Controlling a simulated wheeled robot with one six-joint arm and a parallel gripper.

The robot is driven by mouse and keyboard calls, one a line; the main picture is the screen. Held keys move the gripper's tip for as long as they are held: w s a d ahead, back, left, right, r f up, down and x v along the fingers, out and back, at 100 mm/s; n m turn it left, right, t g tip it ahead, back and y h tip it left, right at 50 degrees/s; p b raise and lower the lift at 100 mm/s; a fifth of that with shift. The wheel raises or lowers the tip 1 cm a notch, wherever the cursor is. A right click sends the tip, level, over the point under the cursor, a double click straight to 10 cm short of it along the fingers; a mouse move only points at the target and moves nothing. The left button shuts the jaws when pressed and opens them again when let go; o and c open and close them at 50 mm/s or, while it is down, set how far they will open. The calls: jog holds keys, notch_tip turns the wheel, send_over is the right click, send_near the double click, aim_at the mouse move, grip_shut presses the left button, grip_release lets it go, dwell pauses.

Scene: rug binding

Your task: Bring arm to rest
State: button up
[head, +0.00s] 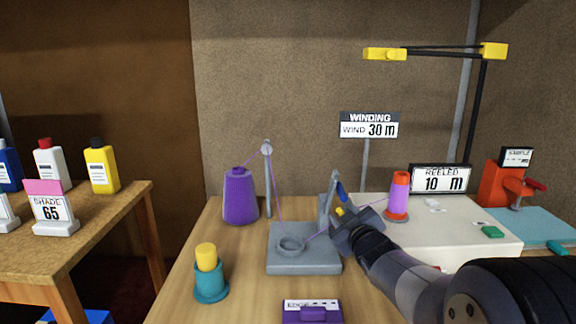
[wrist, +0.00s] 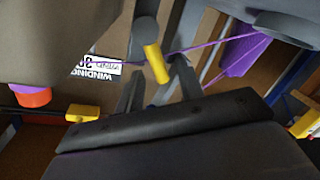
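My arm reaches in from the lower right of the head view. Its gripper (head: 347,215) is beside the grey winding stand (head: 303,262). A small yellow knob (head: 339,211) shows at the gripper's tip. In the wrist view the two grey fingers of my gripper (wrist: 158,88) stand apart, with the yellow knob (wrist: 157,64) in front of and between them; I see no clear contact. Purple yarn runs from the purple cone (head: 240,197) over a post guide (head: 266,148) and the stand toward an orange-based spool (head: 398,197). My gripper hides part of the stand.
A white box (head: 458,225) stands right of my arm, with a "REELED 10 m" display (head: 440,179). A sign (head: 369,125) reads "WIND 30 m". A teal holder (head: 210,283) and purple item (head: 312,312) stand nearer. Space above the gripper looks open below the yellow-ended frame (head: 435,51).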

jog(key=p+v, duration=0.2)
jog(key=v, duration=0.9)
jog(key=b+x, duration=0.1)
jog(key=x, duration=1)
jog(key=shift+w+r, duration=0.1)
jog(key=shift+r, duration=0.05)
jog(key=shift+d+m+p, duration=0.45)
jog(key=shift+m+p, duration=0.05)
jog(key=shift+m, duration=0.5)
